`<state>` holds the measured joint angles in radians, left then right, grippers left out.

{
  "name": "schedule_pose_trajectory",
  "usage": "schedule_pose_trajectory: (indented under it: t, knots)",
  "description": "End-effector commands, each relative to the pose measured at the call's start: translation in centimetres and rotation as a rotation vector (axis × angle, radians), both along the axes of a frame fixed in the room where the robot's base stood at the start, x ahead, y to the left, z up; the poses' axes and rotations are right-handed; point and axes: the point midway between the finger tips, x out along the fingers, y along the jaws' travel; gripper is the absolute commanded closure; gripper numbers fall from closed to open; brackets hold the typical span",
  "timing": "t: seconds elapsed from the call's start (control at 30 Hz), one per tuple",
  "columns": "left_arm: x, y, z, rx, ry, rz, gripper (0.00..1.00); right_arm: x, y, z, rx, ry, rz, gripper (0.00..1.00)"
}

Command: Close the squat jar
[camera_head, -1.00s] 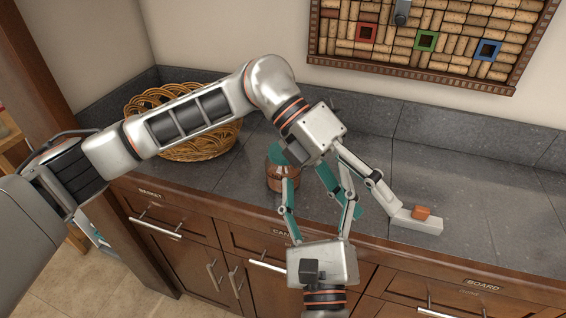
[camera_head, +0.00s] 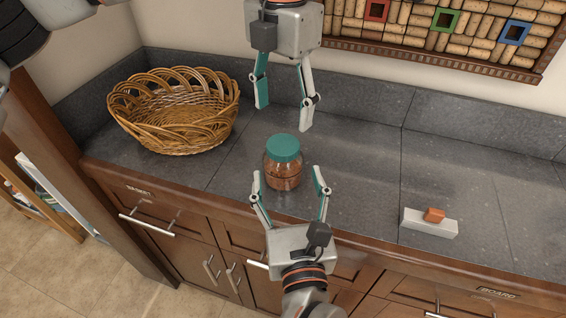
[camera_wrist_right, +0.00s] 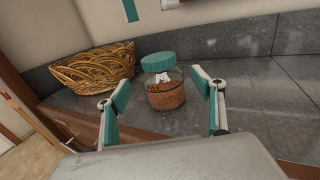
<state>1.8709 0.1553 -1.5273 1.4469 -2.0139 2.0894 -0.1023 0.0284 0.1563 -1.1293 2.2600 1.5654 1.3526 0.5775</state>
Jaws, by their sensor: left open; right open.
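The squat jar (camera_head: 284,181) is clear glass with brown contents and stands upright on the counter.
A wicker basket (camera_head: 176,112) stands at the back left of the counter. A white block with an orange piece on it (camera_head: 428,222) lies to the right. A cork board (camera_head: 440,30) hangs on the wall behind. The counter between jar and block is clear.

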Motion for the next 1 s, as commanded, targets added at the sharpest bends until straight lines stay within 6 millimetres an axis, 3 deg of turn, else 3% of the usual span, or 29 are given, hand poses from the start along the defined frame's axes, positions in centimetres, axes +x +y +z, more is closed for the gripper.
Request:
schedule_pose_trajectory:
  t: [0.33,0.7,1.0]
  knots:
    - [0.0,-0.1,0.0,-0.003,0.001,-0.002,0.38,0.7,0.1,0.1,-0.002,-0.003,-0.001,0.33]
    - [0.0,-0.1,0.0,-0.003,0.001,-0.002,0.38,5.8,0.7,0.1,-0.003,-0.004,-0.001,0.33]
    - [0.0,-0.1,0.0,-0.003,0.001,-0.002,0.38,7.7,0.9,0.0,-0.002,-0.001,0.0,0.33]
